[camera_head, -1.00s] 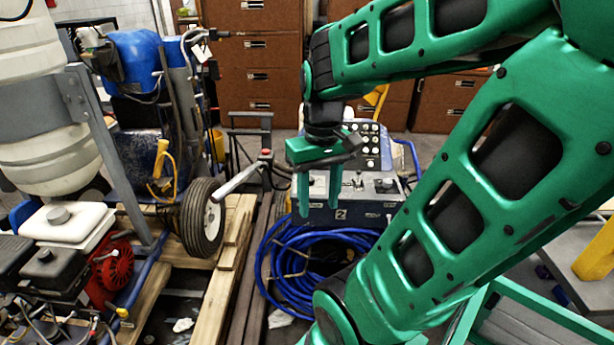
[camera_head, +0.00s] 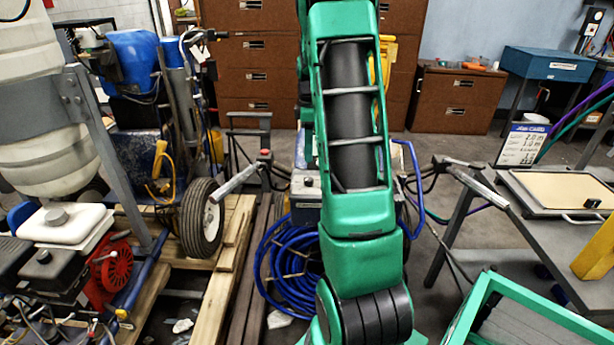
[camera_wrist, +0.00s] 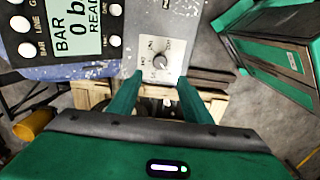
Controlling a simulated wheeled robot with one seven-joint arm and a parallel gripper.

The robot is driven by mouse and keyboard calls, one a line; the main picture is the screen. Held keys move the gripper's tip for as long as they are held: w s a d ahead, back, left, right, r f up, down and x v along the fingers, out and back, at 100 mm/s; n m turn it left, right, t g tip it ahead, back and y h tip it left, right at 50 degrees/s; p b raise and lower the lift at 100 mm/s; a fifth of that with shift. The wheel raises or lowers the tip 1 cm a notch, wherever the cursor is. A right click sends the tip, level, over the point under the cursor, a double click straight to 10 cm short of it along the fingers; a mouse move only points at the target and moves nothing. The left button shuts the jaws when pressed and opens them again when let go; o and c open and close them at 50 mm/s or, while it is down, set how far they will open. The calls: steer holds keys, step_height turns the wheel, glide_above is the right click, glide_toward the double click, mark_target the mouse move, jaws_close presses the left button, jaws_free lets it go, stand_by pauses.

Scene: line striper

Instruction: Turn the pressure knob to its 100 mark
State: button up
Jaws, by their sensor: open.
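The pressure knob (camera_wrist: 160,62) is a small grey dial on a white square plate (camera_wrist: 148,74) with marks around it, in the wrist view. The marks and the pointer's setting are too small to read surely. My gripper (camera_wrist: 161,76) is open and empty, its green fingers pointing toward the plate, one tip to each side below the knob in the picture. No contact with the knob shows. In the head view my arm hides the gripper and most of the control box (camera_head: 305,188).
A blue hose coil (camera_head: 285,270) lies before the box. A wheeled machine with a tire (camera_head: 202,218) stands left. At right are a grey bench (camera_head: 535,225), a card with figures (camera_head: 522,145) and a green-framed bin (camera_head: 530,310). Drawer cabinets (camera_head: 262,60) line the back.

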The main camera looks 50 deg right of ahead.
mark_target(309, 178)
step_height(309, 178, down, 11)
steer(key=shift+r, duration=0.1)
stand_by(0.4)
steer(key=shift+c, duration=0.7)
steer(key=c, duration=0.9)
steer(key=shift+d, duration=0.3)
steer(key=shift+a, duration=0.15)
